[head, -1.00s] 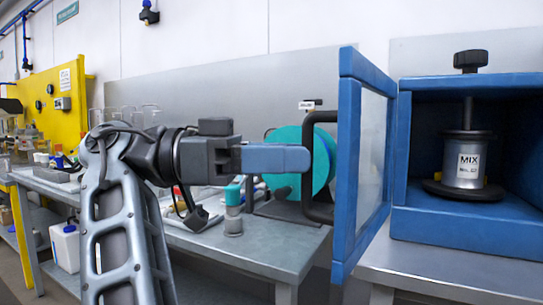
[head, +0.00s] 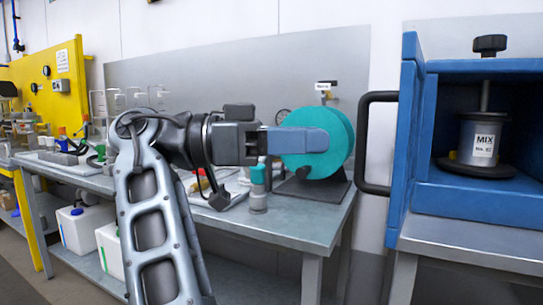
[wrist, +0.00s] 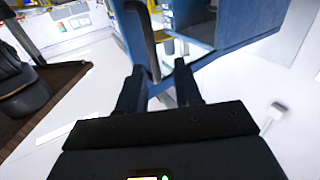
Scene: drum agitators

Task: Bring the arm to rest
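My gripper (head: 297,140) shows from the side in the head view, at the end of my bent arm. It is in front of a teal disc (head: 335,125) on the bench, with nothing seen in its grasp. In the wrist view its two dark fingers (wrist: 160,90) stand apart with a gap between them, so it is open and empty. The blue cabinet's door (head: 400,150) stands open, seen nearly edge-on, with a black handle (head: 362,145) on its left. The gripper's tip appears left of this handle in the head view.
The blue cabinet (head: 475,215) holds a grey drum labelled MIX (head: 484,147) under a black knob. A grey bench (head: 290,228) carries the teal disc and a small teal-capped bottle (head: 258,188). White jugs (head: 82,228) stand on its lower shelf. A yellow board (head: 55,95) is at the left.

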